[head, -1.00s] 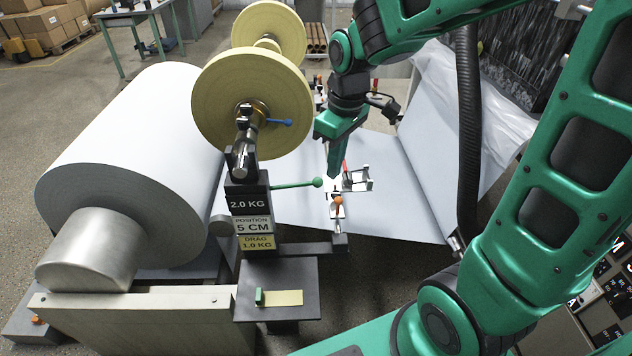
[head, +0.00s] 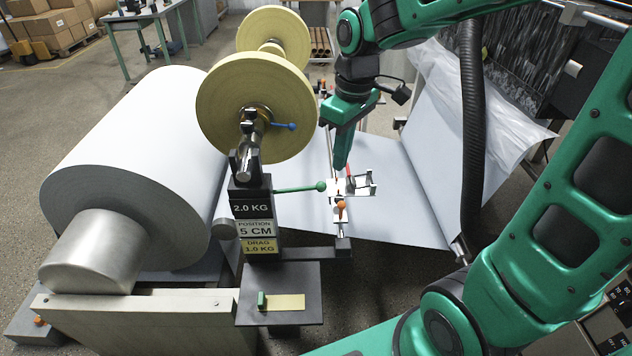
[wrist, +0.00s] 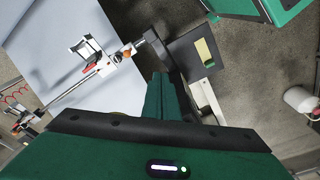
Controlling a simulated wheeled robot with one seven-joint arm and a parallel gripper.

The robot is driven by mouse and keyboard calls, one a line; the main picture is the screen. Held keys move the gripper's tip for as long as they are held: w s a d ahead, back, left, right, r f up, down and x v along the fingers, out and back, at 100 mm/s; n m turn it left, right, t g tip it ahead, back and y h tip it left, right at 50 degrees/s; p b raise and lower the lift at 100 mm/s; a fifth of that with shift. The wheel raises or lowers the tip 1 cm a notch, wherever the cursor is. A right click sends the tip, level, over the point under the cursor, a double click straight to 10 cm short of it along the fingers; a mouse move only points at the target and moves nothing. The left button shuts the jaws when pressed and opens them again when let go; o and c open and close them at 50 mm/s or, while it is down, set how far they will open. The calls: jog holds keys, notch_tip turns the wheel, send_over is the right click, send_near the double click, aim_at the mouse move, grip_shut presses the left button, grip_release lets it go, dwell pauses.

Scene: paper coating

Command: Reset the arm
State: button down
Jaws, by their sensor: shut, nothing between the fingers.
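My gripper (head: 341,165) is the green tool at the end of my arm, pointing down in the middle of the head view. It is shut and empty, above the sheet and close to a small metal carriage (head: 362,184) with a red lever. In the wrist view my gripper (wrist: 159,80) shows its two green fingers together, with the carriage (wrist: 87,48) to the left of them. I cannot tell from the head view how far the fingertips are from the carriage.
A large paper roll (head: 130,165) fills the left. Yellow tape rolls (head: 255,108) stand on a shaft left of my gripper. A green-knobbed lever (head: 300,189) sticks out from the labelled post (head: 252,222). A dark tray (head: 280,282) holds a yellow strip. A white sheet (head: 405,215) runs right.

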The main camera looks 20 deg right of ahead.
jog(key=shift+d, duration=0.1)
jog(key=s+d+f+m, duration=0.1)
jog(key=s+d+m, duration=0.5)
jog(key=s+d, duration=0.2)
jog(key=s+d+m+g, duration=0.1)
jog(key=s+d+m, duration=0.6)
jog(key=s, duration=0.5)
jog(key=shift+s+d+f, duration=0.35)
jog(key=shift+d, duration=0.05)
jog(key=shift+w, duration=0.15)
jog(key=shift+w+f+h, duration=0.25)
jog(key=shift+w+h, duration=0.05)
jog(key=shift+w, duration=0.2)
